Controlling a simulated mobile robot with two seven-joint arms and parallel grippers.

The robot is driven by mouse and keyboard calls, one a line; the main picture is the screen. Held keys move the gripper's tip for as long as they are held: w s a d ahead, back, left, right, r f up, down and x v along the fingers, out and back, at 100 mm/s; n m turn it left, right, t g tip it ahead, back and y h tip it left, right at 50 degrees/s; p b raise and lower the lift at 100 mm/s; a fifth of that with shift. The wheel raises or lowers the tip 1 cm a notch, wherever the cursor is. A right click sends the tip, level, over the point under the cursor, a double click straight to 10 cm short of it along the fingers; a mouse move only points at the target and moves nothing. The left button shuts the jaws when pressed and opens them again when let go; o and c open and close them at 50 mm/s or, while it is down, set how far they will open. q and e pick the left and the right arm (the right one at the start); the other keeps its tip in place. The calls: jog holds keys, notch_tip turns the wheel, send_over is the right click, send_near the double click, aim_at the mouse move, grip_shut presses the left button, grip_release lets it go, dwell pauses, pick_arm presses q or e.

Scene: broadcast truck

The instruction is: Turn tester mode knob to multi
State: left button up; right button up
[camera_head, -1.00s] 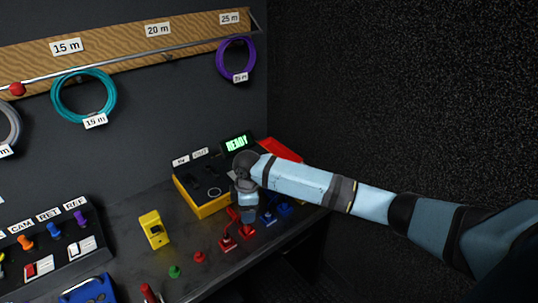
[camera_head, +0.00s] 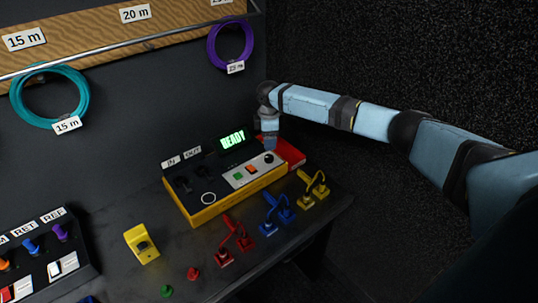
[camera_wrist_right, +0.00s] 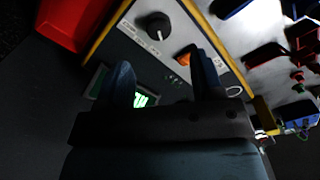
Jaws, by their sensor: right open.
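The tester (camera_head: 232,202) is a yellow-edged box with a grey top on the bench, and its screen (camera_head: 233,139) reads READY. Its black knob (camera_head: 269,158) sits at the right end of the top panel. In the right wrist view the knob (camera_wrist_right: 158,27) has a white pointer line, and the small labels around it are unreadable. My right gripper (camera_head: 270,146) is above the tester's back right, close to the knob. In the right wrist view its open fingers (camera_wrist_right: 160,68) are empty, with the knob beyond their tips. My left gripper is out of view.
A yellow block (camera_head: 141,244) sits front left. A dark wall closes the right side.

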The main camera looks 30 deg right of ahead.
aim_at(269, 157)
notch_tip(269, 157, down, 8)
jog(key=shift+f, duration=0.1)
jog(key=shift+c, duration=0.2)
jog(key=c, duration=0.9)
